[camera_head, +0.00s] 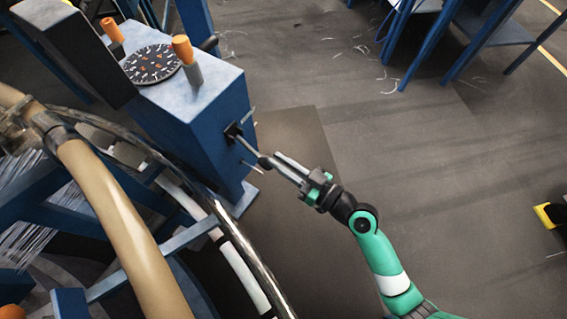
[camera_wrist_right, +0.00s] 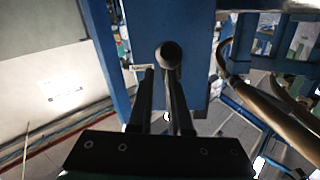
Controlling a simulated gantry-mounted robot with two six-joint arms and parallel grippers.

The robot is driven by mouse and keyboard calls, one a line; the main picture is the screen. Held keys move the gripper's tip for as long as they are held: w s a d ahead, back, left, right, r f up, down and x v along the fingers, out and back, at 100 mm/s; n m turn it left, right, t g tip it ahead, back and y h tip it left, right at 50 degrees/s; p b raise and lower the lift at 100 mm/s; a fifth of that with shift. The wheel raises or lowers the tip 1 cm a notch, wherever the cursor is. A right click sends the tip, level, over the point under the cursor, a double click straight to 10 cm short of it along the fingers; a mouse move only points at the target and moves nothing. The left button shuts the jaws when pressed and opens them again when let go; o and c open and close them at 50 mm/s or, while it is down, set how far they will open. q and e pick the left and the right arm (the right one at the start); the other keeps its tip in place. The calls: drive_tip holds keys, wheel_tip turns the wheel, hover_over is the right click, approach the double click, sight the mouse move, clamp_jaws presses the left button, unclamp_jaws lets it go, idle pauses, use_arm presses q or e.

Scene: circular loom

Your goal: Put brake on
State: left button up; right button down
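The brake lever (camera_head: 249,146) is a thin rod sticking out of the side of a blue machine housing (camera_head: 205,118), with a dark rounded knob (camera_head: 264,161) at its end. My right gripper (camera_head: 273,159) is at the knob, with a gap between its two slim fingers. In the right wrist view the knob (camera_wrist_right: 168,55) shows end-on just ahead of the fingertips (camera_wrist_right: 161,72), overlapping the right finger. I cannot tell whether a finger touches it. My left gripper is out of view.
On the housing's top are a round black dial (camera_head: 152,64) and orange-capped posts (camera_head: 183,49). A thick tan tube (camera_head: 118,222) and curved metal rails fill the left.

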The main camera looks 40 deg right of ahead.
drive_tip(key=shift+s+a+f+g, duration=0.1)
drive_tip(key=shift+f+g, duration=0.1)
drive_tip(key=shift+f, duration=0.5)
drive_tip(key=shift+s+a+f+g, duration=0.1)
drive_tip(key=shift+f+g, duration=0.1)
drive_tip(key=shift+f, duration=0.5)
drive_tip(key=s+a+r+p, duration=0.1)
drive_tip(key=s+r+p, duration=0.1)
drive_tip(key=r+p, duration=0.3)
drive_tip(key=s+a+r+p, duration=0.1)
drive_tip(key=s+r+p, duration=0.2)
drive_tip(key=r, duration=0.5)
drive_tip(key=s+a+r+t+p, duration=0.1)
drive_tip(key=s+a+r+p, duration=0.1)
drive_tip(key=s+p, duration=0.2)
drive_tip(key=s, duration=0.3)
drive_tip(key=shift+s+a+r, duration=0.3)
drive_tip(key=shift+a+r, duration=0.05)
drive_tip(key=shift+r, duration=0.05)
drive_tip(key=shift+r, duration=0.1)
